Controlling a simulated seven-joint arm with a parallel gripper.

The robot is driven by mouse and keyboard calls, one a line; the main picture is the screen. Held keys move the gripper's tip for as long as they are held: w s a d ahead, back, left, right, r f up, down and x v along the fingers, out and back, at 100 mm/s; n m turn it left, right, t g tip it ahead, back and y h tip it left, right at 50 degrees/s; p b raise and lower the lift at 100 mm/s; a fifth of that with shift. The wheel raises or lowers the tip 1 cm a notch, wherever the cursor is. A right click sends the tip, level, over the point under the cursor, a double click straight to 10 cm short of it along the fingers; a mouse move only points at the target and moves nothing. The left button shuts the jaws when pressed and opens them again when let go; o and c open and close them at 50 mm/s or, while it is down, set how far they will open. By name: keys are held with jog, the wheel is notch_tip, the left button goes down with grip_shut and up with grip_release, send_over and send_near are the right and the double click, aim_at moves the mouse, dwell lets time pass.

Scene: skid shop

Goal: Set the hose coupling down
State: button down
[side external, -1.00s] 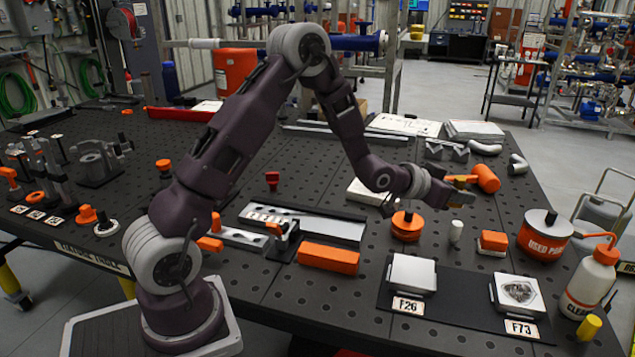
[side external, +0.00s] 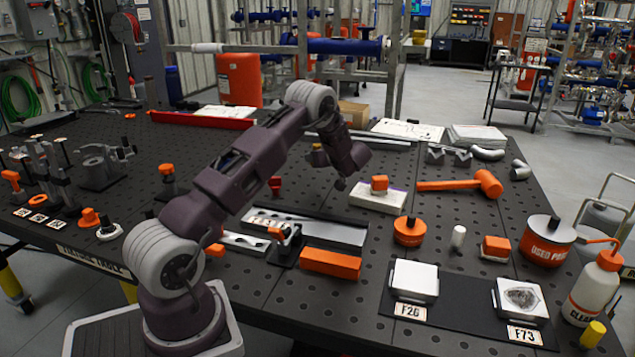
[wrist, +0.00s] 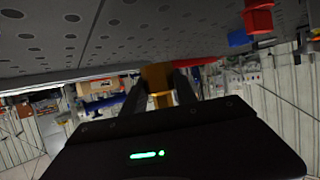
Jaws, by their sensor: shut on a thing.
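The hose coupling looks like a brass-coloured piece (wrist: 157,77). In the wrist view it sits between the two dark fingers of my gripper (wrist: 160,92), which is shut on it. In the side view my gripper (side external: 318,160) is folded back behind my forearm, over the middle-rear part of the table, with a small brass patch of the coupling (side external: 317,147) showing. The fingers are mostly hidden there. I cannot tell how high the coupling is above the table.
Bare table shows left of centre.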

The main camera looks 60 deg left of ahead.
aim_at(317, 185)
notch_tip(317, 185, down, 7)
jog(key=shift+r, duration=0.1)
jog(key=c, duration=1)
grip_release()
jog(key=shift+o, duration=0.2)
jog(key=shift+w, duration=0.1)
